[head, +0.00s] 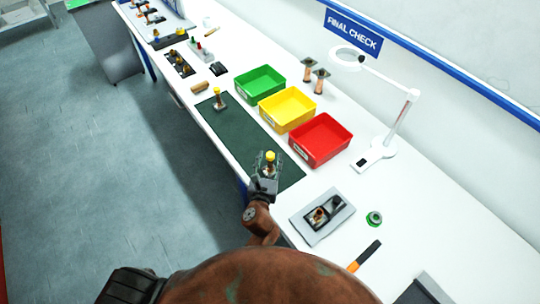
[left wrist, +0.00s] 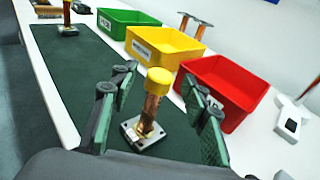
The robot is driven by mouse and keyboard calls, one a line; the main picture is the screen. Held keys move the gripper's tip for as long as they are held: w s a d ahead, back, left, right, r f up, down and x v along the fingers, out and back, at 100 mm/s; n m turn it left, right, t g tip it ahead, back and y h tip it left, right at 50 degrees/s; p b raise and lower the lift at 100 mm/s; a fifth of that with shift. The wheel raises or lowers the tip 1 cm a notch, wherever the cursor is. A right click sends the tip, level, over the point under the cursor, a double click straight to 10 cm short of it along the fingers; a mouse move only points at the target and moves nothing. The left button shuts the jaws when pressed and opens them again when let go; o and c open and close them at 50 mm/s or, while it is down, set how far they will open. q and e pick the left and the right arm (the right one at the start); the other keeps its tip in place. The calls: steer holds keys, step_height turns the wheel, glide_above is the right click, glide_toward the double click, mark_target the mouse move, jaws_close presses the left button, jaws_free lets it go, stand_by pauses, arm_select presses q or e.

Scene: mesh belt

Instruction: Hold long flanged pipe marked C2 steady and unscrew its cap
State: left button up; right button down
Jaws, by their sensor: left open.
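A copper pipe (left wrist: 151,108) with a yellow cap (left wrist: 159,80) stands upright on its square grey flange (left wrist: 142,134) on the dark green mat (head: 238,136). In the head view its yellow cap (head: 270,156) shows just above my gripper. No C2 mark can be read on it. My left gripper (head: 267,172) is open, with its fingers on either side of this pipe; in the left wrist view (left wrist: 164,105) gaps show between pipe and fingers. A second yellow-capped pipe (head: 218,99) stands at the mat's far end. My right gripper is not in view.
Green (head: 259,84), yellow (head: 287,108) and red (head: 320,140) bins line the mat's right side. A ring lamp (head: 378,152) stands beyond the red bin. A grey tray (head: 322,216), a green-ringed part (head: 374,218) and an orange-handled tool (head: 364,256) lie nearer.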

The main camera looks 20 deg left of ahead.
arm_select(q)
steer(key=shift+w, duration=0.35)
steer(key=shift+c, duration=0.3)
steer(key=c, duration=0.7)
steer(key=shift+c, duration=0.2)
